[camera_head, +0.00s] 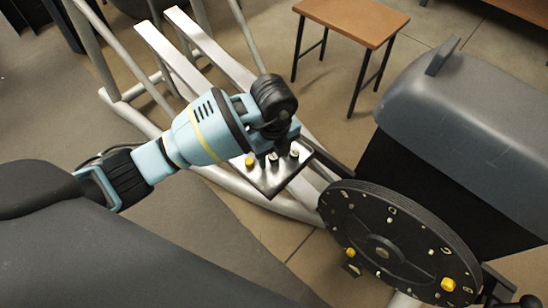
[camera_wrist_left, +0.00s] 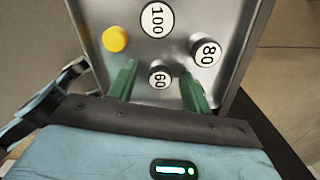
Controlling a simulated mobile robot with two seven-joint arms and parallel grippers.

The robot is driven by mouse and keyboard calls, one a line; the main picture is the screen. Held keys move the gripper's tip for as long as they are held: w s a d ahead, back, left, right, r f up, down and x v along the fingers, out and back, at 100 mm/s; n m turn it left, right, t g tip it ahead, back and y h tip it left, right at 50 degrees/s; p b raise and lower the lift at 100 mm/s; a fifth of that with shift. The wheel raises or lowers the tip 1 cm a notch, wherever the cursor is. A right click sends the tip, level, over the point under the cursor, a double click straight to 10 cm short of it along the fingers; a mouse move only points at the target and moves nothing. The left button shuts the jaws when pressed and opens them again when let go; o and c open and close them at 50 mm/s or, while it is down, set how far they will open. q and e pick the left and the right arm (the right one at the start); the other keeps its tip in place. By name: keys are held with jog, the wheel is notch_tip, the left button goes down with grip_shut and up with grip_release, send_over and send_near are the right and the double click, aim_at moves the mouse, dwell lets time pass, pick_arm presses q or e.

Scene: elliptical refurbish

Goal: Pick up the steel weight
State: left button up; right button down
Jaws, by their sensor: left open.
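A metal tray (camera_head: 270,186) holds several small round pieces. In the left wrist view the tray (camera_wrist_left: 85,15) carries a yellow piece (camera_wrist_left: 115,39) and white-topped pieces marked 100 (camera_wrist_left: 157,20), 80 (camera_wrist_left: 205,52) and 60 (camera_wrist_left: 160,77). Which one is the steel weight I cannot tell for certain. My left gripper (camera_wrist_left: 159,72) is open, its green fingers on either side of the 60 piece, apart from it as far as I see. In the head view my left gripper (camera_head: 268,152) is over the tray, its fingers partly hidden by the wrist. My right gripper is out of view.
A black dial-like wheel (camera_head: 385,252) with a yellow knob (camera_head: 448,285) is right of the tray. A grey machine housing (camera_head: 480,130) stands behind it. White frame tubes (camera_head: 200,60) run behind and below the tray. A small brown table (camera_head: 350,20) stands at the back.

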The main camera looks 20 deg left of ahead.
aim_at(272, 158)
pick_arm(q)
jog(key=shift+c, duration=0.3)
jog(key=c, duration=0.7)
grip_shut()
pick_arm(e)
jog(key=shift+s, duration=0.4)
pick_arm(q)
jog(key=shift+r, duration=0.15)
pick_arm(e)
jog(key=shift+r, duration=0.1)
